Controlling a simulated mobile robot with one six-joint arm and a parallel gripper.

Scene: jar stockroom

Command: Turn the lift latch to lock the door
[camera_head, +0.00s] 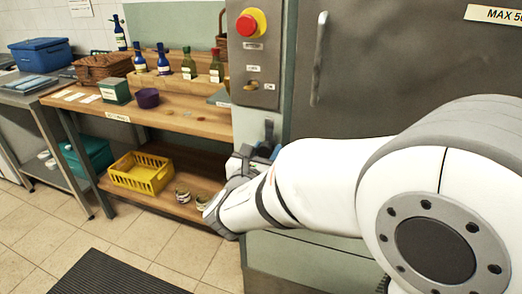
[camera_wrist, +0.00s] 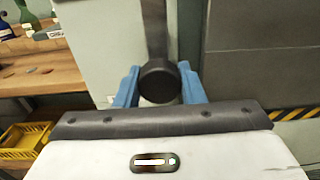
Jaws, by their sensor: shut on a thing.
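The lift latch is a dark lever with a rounded end (camera_wrist: 158,82), standing upright in the middle of the wrist view. The blue fingers of my gripper (camera_wrist: 158,95) are on both sides of its rounded end and are shut on it. In the head view my gripper (camera_head: 262,153) is below the control panel, with the latch's dark upper part (camera_head: 268,130) just above it. My arm hides the lower latch area there. The grey lift door (camera_head: 395,65) with its long vertical handle (camera_head: 319,58) is to the right and looks closed.
A control panel (camera_head: 254,65) with a red button on yellow (camera_head: 251,22) is above my gripper. A wooden shelf unit (camera_head: 180,122) with bottles is to the left, with a yellow basket (camera_head: 141,173) and jars low down. A dark mat (camera_head: 98,275) lies on the floor.

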